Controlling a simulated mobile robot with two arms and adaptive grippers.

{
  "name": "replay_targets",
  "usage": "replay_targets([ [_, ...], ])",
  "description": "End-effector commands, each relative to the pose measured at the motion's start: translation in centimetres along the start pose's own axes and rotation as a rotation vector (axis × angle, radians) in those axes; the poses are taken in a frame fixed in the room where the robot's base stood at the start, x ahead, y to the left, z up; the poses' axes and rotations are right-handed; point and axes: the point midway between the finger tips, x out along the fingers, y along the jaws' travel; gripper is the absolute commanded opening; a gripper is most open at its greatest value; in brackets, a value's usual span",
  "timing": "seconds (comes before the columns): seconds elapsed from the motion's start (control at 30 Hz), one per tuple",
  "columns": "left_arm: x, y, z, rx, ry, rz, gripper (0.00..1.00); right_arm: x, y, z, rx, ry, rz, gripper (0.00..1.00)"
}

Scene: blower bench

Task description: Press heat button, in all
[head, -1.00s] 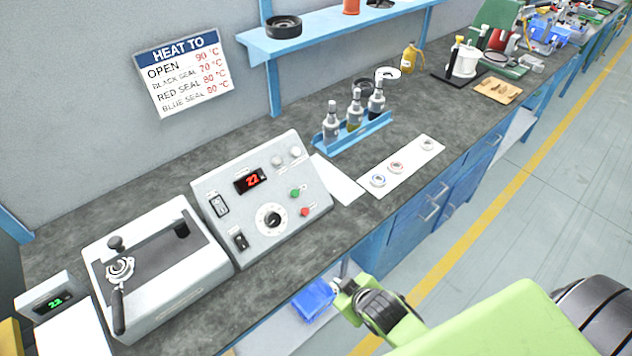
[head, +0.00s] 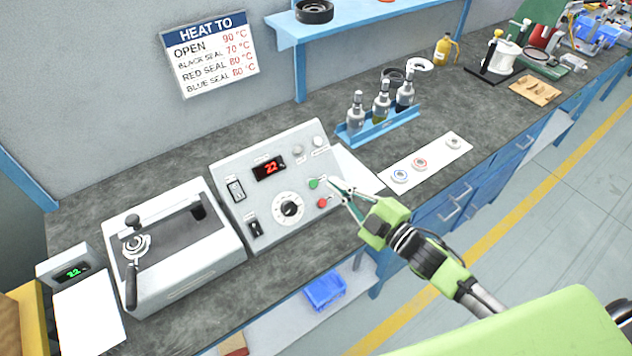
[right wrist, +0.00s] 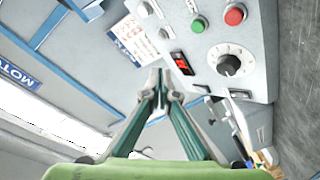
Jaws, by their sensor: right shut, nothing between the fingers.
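The grey control box (head: 230,175) stands on the bench with a red display (head: 270,168) reading 22. Its sloped face carries a green button (head: 314,183), a red button (head: 322,203) below it and a black dial (head: 289,209). The button labels are too small to read. My right gripper (head: 336,187) is shut and empty, its fingertips just right of the green button; contact cannot be told. In the right wrist view the fingertips (right wrist: 161,78) point up beside the red display (right wrist: 181,63), apart from the green button (right wrist: 197,26) and red button (right wrist: 235,15). My left gripper is out of view.
A white machine with a lever (head: 185,275) stands left of the control box. A blue rack of bottles (head: 378,128) and a white strip with rings (head: 430,162) lie to the right. A blue shelf (head: 370,22) hangs above. A heating sign (head: 210,58) is on the wall.

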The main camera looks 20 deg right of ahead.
Motion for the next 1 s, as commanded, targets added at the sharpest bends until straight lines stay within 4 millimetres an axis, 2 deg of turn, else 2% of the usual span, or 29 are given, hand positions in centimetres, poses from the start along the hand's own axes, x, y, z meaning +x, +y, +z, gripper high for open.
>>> replay_targets([
  [0.47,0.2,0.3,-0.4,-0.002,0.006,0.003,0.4,0.1,0.1,-0.2,-0.016,0.025,0.002,0.0],
  [0.67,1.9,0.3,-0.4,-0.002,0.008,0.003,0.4,1.3,-1.0,0.8,-0.016,0.025,0.003,0.0],
  [1.0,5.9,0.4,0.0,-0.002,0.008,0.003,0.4,4.7,-3.3,3.2,-0.017,0.025,0.003,0.0],
])
